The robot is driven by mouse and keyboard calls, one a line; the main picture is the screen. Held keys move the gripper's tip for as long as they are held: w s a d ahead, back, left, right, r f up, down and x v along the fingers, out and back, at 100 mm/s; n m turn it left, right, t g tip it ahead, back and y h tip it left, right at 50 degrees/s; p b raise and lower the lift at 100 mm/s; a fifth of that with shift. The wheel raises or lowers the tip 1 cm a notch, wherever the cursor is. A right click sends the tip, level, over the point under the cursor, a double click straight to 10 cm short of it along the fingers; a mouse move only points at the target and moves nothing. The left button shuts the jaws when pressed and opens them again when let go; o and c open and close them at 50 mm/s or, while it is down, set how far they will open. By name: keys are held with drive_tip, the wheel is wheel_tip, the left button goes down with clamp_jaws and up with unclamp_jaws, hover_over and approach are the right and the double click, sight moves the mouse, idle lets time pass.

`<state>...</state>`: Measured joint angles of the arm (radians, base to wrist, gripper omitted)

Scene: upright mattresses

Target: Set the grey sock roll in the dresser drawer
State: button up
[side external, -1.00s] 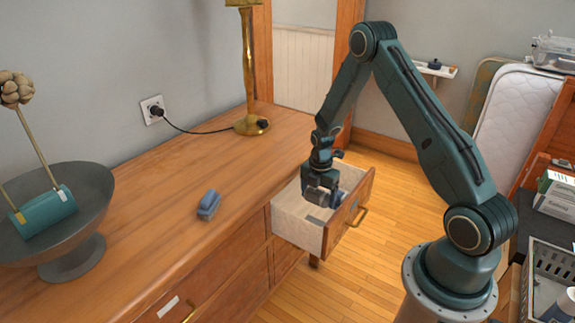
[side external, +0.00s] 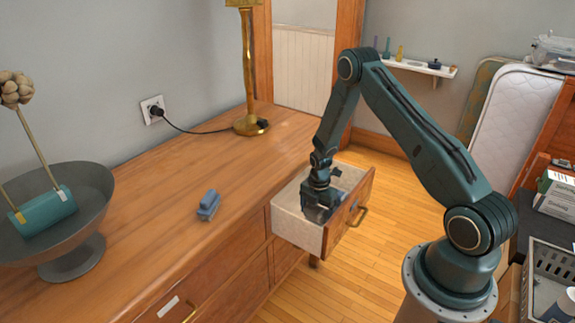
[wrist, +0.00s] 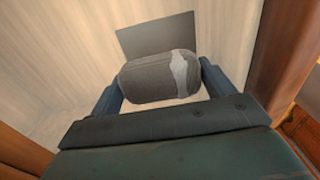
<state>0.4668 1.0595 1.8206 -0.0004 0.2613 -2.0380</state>
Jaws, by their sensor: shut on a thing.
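The grey sock roll (wrist: 160,78), with a paler band near its right end, lies between the two fingers of my gripper (wrist: 162,86) in the wrist view. My gripper is shut on it. In the side view my gripper (side external: 318,206) points down inside the open dresser drawer (side external: 296,231), low between its pale walls. The roll is hard to make out there behind the fingers. Whether it touches the drawer floor I cannot tell. A flat dark grey patch (wrist: 150,36) shows on the drawer's pale inside just beyond the roll.
A blue object (side external: 208,206) lies on the dresser top (side external: 165,190). A grey footed bowl (side external: 75,240) holding a teal roll stands at left. A brass lamp (side external: 249,90) stands at the back. Mattresses (side external: 510,115) lean at right. The drawer's wooden front (side external: 348,212) rises close beside my gripper.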

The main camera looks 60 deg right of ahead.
sight(316, 223)
drive_tip(key=shift+f, duration=2.45)
drive_tip(key=shift+f, duration=0.4)
drive_tip(key=o, duration=0.9)
drive_tip(key=shift+c, duration=0.4)
drive_tip(key=shift+r, duration=0.2)
drive_tip(key=shift+r, duration=1.3)
drive_tip(key=shift+r, duration=0.1)
drive_tip(key=shift+r, duration=3.75)
